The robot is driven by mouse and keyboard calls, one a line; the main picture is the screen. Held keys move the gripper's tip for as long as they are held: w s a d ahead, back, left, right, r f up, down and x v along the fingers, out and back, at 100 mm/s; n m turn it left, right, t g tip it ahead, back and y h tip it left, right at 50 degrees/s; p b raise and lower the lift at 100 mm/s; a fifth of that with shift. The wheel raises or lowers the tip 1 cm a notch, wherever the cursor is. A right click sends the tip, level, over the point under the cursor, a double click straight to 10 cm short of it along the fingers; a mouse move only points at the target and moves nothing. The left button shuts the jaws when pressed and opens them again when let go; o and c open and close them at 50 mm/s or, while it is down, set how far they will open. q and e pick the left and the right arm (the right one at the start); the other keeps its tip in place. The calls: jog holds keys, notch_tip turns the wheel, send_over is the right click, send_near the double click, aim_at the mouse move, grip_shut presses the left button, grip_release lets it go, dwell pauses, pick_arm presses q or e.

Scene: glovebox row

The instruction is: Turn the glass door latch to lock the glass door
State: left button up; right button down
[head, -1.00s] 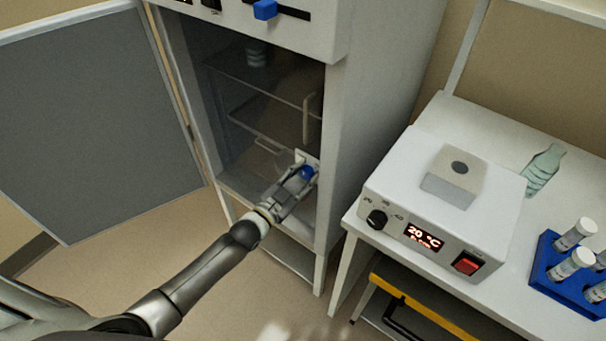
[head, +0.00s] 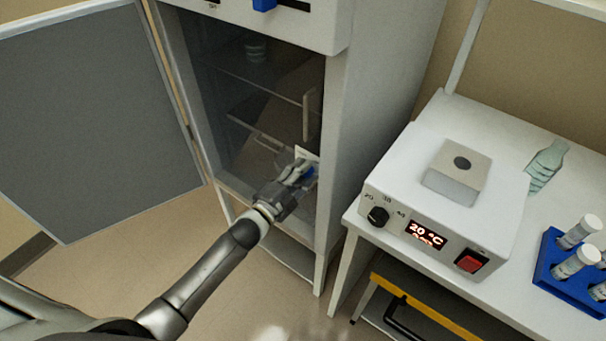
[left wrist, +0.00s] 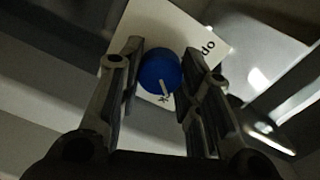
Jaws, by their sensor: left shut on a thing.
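The glass door (head: 225,110) stands closed in the front of the tall white cabinet. Its latch (head: 309,172) is a blue knob on a pale plate at the door's lower right. In the left wrist view the round blue latch (left wrist: 160,71) with a white pointer mark sits between my fingers, in front of a white label. My left gripper (head: 301,171) is shut on the latch; it also shows in the left wrist view (left wrist: 161,80). The fingers hide part of the latch in the head view. My right gripper is not in view.
A grey outer door (head: 95,120) is swung open at the left. At the right, a white heater box (head: 430,190) and a blue tube rack (head: 565,275) stand on a white bench. Floor shows below the cabinet.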

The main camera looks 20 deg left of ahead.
pick_arm(q)
jog(key=shift+m, duration=0.6)
jog(key=o, duration=1)
jog(key=v, duration=1.2)
